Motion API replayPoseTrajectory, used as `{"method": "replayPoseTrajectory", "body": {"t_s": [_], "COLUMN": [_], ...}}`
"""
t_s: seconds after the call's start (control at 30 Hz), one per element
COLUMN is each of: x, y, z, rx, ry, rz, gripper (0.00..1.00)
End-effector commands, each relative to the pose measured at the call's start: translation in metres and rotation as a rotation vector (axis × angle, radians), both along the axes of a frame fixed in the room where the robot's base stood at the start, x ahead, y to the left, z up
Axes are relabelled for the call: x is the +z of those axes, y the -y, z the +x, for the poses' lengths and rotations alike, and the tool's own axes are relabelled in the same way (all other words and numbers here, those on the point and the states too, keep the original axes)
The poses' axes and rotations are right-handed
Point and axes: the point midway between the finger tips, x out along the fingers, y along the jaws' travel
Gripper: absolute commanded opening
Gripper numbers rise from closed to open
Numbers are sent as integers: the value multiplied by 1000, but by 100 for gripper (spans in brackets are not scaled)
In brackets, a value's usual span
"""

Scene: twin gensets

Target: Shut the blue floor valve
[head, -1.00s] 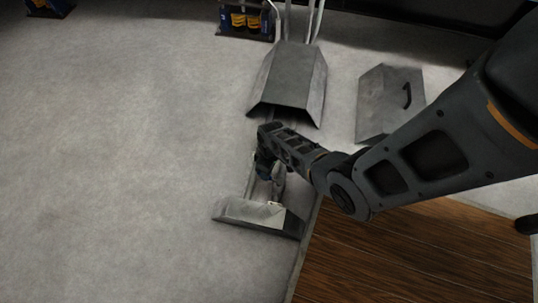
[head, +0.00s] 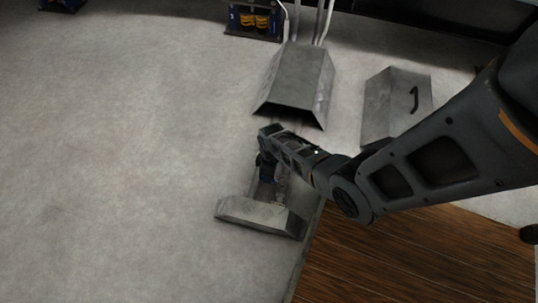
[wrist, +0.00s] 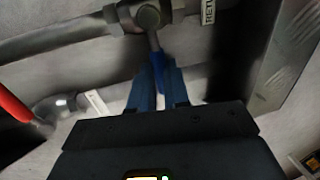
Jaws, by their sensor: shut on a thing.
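The blue floor valve lever (wrist: 158,66) shows in the wrist view, running down from a metal valve body (wrist: 148,17) on the upper pipe. It lies roughly across that pipe. My gripper (wrist: 158,84) is shut on the lever, a blue finger on each side of its lower part. In the head view my gripper (head: 267,168) reaches down into the open floor channel and is partly hidden by my wrist. The lever cannot be made out there.
A red lever (wrist: 16,104) sits on a lower pipe at left, with a partly visible label (wrist: 208,12) at top. A metal cover (head: 296,82) stands behind the channel, a sloped metal end (head: 262,214) in front. A handled plate (head: 388,108) lies right; open floor is left.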

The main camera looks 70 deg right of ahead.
Motion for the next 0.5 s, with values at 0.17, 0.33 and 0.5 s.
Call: {"method": "replayPoseTrajectory", "body": {"t_s": [0.17, 0.33, 0.5], "x": [0, 0, 1], "y": [-1, -1, 0], "z": [0, 0, 0], "rx": [2, 1, 0], "ry": [-1, -1, 0], "rz": [1, 1, 1], "gripper": [31, 41, 41]}}
